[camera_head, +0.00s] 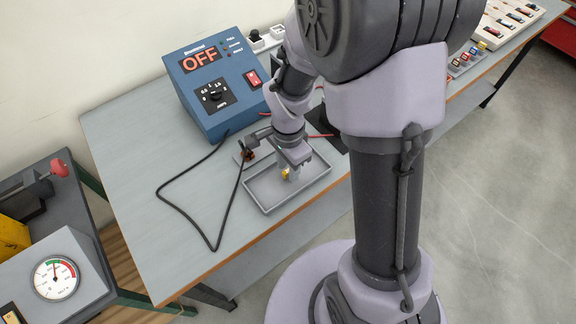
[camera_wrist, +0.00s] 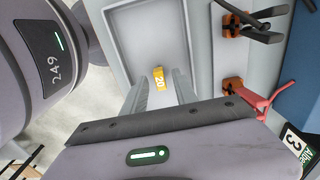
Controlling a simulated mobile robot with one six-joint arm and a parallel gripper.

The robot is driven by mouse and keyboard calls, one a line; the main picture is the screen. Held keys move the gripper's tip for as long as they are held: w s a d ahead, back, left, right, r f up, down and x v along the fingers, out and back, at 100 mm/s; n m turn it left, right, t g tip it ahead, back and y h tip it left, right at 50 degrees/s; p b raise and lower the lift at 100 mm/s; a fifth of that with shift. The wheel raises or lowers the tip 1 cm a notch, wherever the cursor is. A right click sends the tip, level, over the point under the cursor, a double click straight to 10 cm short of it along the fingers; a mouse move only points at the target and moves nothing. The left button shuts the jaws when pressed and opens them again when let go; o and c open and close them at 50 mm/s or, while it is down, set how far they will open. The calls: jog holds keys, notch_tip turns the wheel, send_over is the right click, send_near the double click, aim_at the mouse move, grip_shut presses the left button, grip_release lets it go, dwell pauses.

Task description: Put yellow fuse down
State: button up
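The yellow fuse (camera_wrist: 159,78), marked 20, shows in the wrist view over the floor of a shallow grey tray (camera_wrist: 113,40). It seems to rest on the tray floor. My gripper (camera_wrist: 161,88) points down at it, with one finger on each side and a visible gap between each finger and the fuse. The gripper looks open. In the head view, the fuse (camera_head: 285,174) is a small yellow spot by my fingertips (camera_head: 291,173), inside the tray (camera_head: 262,208); my gripper partly hides it.
A blue power supply (camera_head: 212,85) reading OFF stands behind the tray. A black lead (camera_head: 186,208) loops across the bench left of the tray. Orange terminals with black and red clips (camera_wrist: 232,85) sit beside the tray. A gauge box (camera_head: 57,278) stands at lower left.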

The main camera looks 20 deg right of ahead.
notch_tip(320, 180, up, 12)
jog(key=p, duration=0.5)
jog(key=s+a+r+n+t+y, duration=0.1)
jog(key=s+a+r+n+t, duration=0.1)
jog(key=s+r+n, duration=0.3)
jog(key=s+a+r+n+t+y, duration=0.1)
jog(key=s+r+n+t, duration=0.2)
jog(key=r, duration=0.8)
jog(key=s+n, duration=0.2)
jog(key=s, duration=0.2)
jog(key=shift+s+a+t, duration=0.4)
notch_tip(320, 180, down, 4)
jog(key=b, duration=0.4)
jog(key=shift+f, duration=0.15)
